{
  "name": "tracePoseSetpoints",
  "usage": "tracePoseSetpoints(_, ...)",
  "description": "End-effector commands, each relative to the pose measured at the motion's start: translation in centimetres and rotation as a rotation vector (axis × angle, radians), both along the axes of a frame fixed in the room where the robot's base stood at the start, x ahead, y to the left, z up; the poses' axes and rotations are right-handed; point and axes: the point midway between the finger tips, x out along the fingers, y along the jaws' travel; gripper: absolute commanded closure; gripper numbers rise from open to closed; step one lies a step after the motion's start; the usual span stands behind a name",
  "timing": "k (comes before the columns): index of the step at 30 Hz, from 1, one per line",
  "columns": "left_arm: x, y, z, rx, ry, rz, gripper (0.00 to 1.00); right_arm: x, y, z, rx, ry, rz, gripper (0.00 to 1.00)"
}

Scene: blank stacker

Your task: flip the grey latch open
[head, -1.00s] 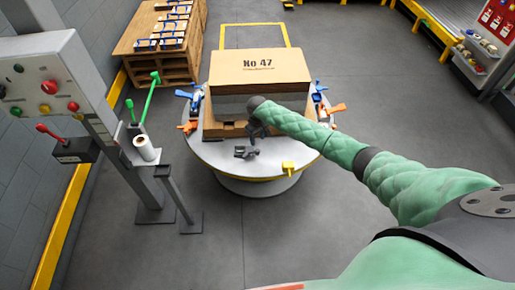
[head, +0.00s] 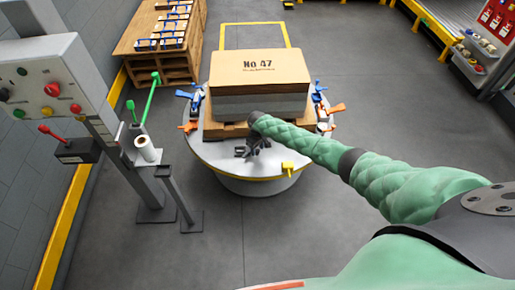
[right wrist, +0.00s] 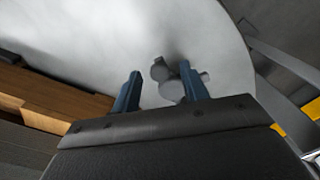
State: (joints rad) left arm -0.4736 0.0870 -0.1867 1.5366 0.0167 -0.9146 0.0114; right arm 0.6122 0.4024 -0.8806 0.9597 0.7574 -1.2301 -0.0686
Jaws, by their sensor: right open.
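The grey latch (head: 240,152) is a small dark grey piece on the round table's top, in front of the box. In the head view my right gripper (head: 257,146) is just to its right and partly covers it. In the right wrist view the open fingers of my right gripper (right wrist: 159,72) point toward the table top, with the grey latch (right wrist: 171,91) showing between them, nearer the right finger. I cannot tell whether they touch. The latch's exact position is partly hidden. My left gripper is not in view.
The round grey table (head: 215,158) bears a pallet and a carton marked No 47 (head: 258,68). Orange and blue clamps stand at both sides, and a yellow piece (head: 288,168) is at the front rim. A control panel (head: 42,85) stands left. The front floor is clear.

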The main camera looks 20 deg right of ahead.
Motion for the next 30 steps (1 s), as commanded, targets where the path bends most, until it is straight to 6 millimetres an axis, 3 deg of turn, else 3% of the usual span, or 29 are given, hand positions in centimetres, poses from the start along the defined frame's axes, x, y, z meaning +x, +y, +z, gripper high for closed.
tracePoseSetpoints(5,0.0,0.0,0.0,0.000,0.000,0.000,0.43,0.0,0.0,0.0,0.000,0.000,0.000,0.58)
tracePoseSetpoints(9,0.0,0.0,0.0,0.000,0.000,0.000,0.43,0.0,0.0,0.0,0.000,0.000,0.000,0.85)
tracePoseSetpoints(12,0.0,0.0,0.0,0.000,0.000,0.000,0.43,0.0,0.0,0.0,0.000,0.000,0.000,1.00)
tracePoseSetpoints(22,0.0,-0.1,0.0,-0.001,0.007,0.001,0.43,0.2,-0.2,-0.1,0.000,-0.001,0.052,1.00)
tracePoseSetpoints(30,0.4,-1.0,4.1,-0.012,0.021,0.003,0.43,0.8,-0.8,-0.3,0.001,-0.001,0.227,1.00)
